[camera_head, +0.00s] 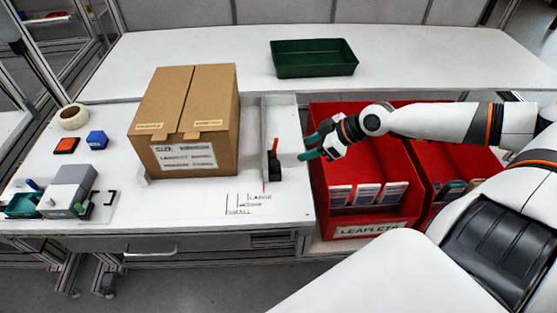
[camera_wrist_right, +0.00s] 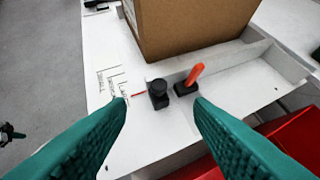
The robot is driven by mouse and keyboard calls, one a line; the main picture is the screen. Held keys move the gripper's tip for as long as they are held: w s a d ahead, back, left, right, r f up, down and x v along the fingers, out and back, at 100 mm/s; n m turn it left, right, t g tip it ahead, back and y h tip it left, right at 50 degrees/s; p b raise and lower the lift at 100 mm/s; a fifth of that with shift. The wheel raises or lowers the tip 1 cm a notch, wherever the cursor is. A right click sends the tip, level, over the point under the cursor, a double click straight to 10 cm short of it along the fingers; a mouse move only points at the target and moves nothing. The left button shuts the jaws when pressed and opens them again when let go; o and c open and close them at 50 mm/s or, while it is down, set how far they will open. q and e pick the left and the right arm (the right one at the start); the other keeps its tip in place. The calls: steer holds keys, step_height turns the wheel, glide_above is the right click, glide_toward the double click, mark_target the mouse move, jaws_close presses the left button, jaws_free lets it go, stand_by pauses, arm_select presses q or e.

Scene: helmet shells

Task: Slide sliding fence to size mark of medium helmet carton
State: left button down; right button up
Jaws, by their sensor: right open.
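The sliding fence (camera_head: 279,126) is a pale upright wall on a plate, to the right of the brown carton (camera_head: 186,120), with a gap between them. Its black knob and red-orange lever (camera_wrist_right: 195,74) stand near its front end. A thin red pointer (camera_wrist_right: 138,95) lies close to the size mark labelled LARGE (camera_head: 260,197); the mark labelled SMALL (camera_head: 238,211) is farther left. My right gripper (camera_head: 303,156), with green fingers, is open and empty, just right of the lever. The wrist view shows the knob and lever beyond the fingertips. My left gripper is not seen.
Red leaflet bins (camera_head: 365,231) stand right of the table, under my right arm. A green tray (camera_head: 314,71) sits at the back. Tape (camera_head: 73,117), a red block (camera_head: 66,146), a blue block (camera_head: 97,139) and a grey device (camera_head: 69,188) lie at left.

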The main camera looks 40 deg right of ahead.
mark_target(275, 162)
steer(key=b+x, duration=0.1)
steer(key=x, duration=1.1)
steer(key=shift+c, duration=0.6)
steer(key=shift+a, duration=0.1)
jaws_close()
